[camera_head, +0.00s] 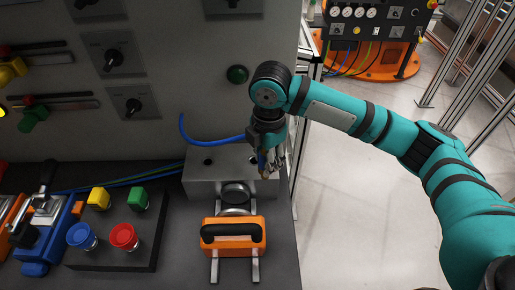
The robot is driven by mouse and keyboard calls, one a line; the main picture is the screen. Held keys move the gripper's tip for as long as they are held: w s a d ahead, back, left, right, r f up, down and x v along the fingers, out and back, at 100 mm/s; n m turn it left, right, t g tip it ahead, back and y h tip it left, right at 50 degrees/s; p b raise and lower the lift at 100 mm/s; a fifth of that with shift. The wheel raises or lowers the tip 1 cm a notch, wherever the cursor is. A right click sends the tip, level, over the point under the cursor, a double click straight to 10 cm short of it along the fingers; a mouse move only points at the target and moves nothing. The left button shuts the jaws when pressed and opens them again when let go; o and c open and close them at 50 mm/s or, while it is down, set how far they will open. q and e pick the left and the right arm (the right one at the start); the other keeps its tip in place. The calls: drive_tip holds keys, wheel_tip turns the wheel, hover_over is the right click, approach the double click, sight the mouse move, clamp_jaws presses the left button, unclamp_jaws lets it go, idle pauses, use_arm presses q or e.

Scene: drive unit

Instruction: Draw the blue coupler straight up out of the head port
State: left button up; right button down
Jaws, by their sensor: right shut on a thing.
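My right gripper (269,164) is over the right end of the grey metal block (205,184), pointing down. It is shut on the blue coupler (262,161), of which only a small part shows between the fingers. A blue hose (212,141) runs from the left to the coupler. The head port under the gripper is hidden by the fingers, so I cannot tell whether the coupler still sits in it. A dark round hole (208,161) shows in the block's top, left of the gripper. My left gripper is out of view.
An orange unit with a black handle (233,236) stands in front of the block. A button box with blue and red buttons (123,237) is to the left. A grey panel with knobs (115,59) rises behind. Open floor (360,200) lies right of the bench.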

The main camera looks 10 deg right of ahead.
drive_tip(key=s+d+r+p, duration=0.1)
drive_tip(key=s+r, duration=0.1)
drive_tip(key=s, duration=0.6)
drive_tip(key=shift+s+d, duration=0.25)
drive_tip(key=shift+s, duration=0.15)
